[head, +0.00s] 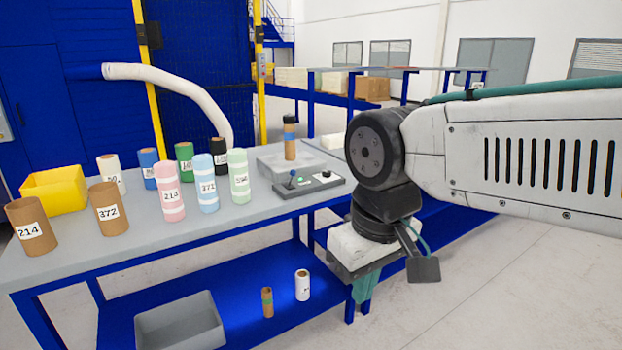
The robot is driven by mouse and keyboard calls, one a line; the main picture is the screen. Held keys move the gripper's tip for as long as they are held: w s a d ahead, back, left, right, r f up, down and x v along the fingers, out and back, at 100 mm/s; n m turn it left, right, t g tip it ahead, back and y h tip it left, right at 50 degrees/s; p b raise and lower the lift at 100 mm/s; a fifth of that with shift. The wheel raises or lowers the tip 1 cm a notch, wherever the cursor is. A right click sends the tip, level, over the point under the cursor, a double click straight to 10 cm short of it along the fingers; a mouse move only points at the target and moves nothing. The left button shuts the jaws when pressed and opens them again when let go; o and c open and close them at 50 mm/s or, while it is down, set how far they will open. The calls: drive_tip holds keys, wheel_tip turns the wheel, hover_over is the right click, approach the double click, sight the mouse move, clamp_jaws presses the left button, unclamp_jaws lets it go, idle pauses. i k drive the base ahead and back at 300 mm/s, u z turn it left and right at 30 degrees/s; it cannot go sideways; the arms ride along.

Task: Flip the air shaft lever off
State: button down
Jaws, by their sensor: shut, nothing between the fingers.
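The control box (311,186) is a dark grey panel at the front right edge of the table. Its small lever (292,179) has a blue-teal knob and stands up on the left part of the box. A green spot and a dark knob are to its right. Behind the box, a brown roll with a blue band (290,145) stands upright on a grey base, which hides any shaft inside it. My gripper (362,291) points down with teal fingers, shut and empty, off the table's right end, to the right of and lower in the picture than the box.
Several cardboard and coloured rolls (170,192) stand on the table (160,232) left of the box, with a yellow bin (54,190) behind. A grey bin (180,325) and two small rolls are on the blue lower shelf. Floor at right is clear.

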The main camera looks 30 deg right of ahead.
sight(293, 172)
drive_tip(key=z, duration=0.25)
drive_tip(key=i, duration=1.1)
drive_tip(key=u, duration=0.2)
